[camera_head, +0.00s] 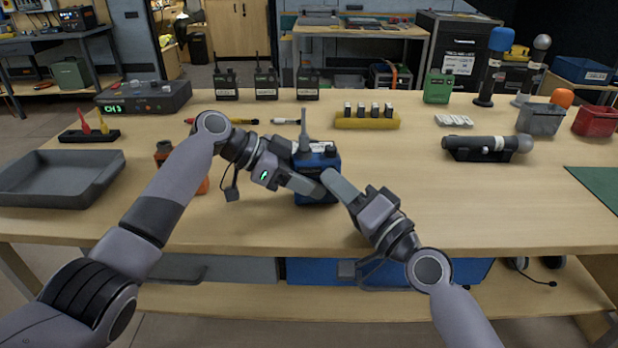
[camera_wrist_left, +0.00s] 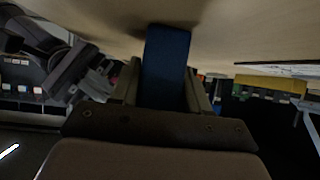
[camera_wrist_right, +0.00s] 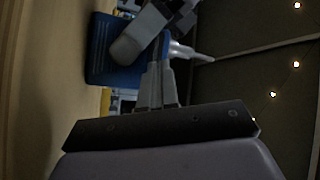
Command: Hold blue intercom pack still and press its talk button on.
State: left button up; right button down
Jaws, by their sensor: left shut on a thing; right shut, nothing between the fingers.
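The blue intercom pack (camera_head: 318,190) stands upright on the workbench near its front middle, with a grey stub antenna at its top left. My left gripper (camera_head: 312,186) is shut on the pack from the left; in the left wrist view the blue body (camera_wrist_left: 167,68) is between the two fingers. My right gripper (camera_head: 333,178) is shut and empty, its tips at the upper front of the pack. In the right wrist view the closed fingertips (camera_wrist_right: 160,66) are close beside the blue pack (camera_wrist_right: 112,55). Whether they touch it, and the talk button itself, I cannot tell.
An orange pack (camera_head: 203,185) is partly behind my left arm. A grey tray (camera_head: 60,192) lies at the left. A yellow battery holder (camera_head: 367,122) is behind the blue pack, and a microphone on a black stand (camera_head: 487,146) is at the right. The bench front right of centre is clear.

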jog(key=shift+f, duration=0.2)
jog(key=shift+s, duration=0.45)
jog(key=s, duration=0.6)
jog(key=shift+d+r, duration=0.1)
jog(key=shift+d, duration=0.25)
dwell(0.3)
pick_arm(q)
jog(key=o, duration=1.2)
